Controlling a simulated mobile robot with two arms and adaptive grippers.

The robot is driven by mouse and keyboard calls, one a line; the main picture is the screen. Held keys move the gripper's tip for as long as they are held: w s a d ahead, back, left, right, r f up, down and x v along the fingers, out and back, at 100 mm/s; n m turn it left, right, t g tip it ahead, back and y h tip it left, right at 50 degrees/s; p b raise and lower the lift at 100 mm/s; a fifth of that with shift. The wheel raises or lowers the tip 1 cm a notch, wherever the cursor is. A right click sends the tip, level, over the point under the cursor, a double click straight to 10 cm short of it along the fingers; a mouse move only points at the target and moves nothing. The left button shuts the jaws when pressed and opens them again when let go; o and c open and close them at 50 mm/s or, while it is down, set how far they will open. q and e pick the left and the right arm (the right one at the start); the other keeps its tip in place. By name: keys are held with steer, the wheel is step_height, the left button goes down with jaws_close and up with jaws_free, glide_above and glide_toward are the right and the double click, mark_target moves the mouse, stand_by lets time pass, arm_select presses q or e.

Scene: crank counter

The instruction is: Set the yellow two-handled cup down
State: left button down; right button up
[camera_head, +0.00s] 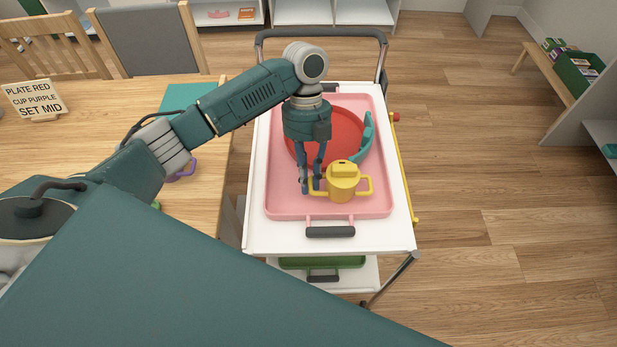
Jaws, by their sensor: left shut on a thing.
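The yellow two-handled cup (342,186) has a lid and a handle on each side. It is upright over the near part of the pink tray (285,207), which lies on a white cart. My left gripper (310,187) comes down from above and is shut on the cup's left handle. I cannot tell whether the cup's base touches the tray. A red plate (341,125) lies on the tray behind the cup, partly hidden by my left gripper. My right gripper is not in view.
A teal curved piece (367,139) is at the plate's right edge. The white cart (401,235) stands beside a wooden table (75,135). A purple cup (185,170) is partly hidden behind my arm. A sign (36,99) reads "PLATE RED CUP PURPLE SET MID".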

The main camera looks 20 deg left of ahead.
arm_select(q)
steer(key=c, duration=1.7)
jaws_free()
steer(key=v, duration=1.2)
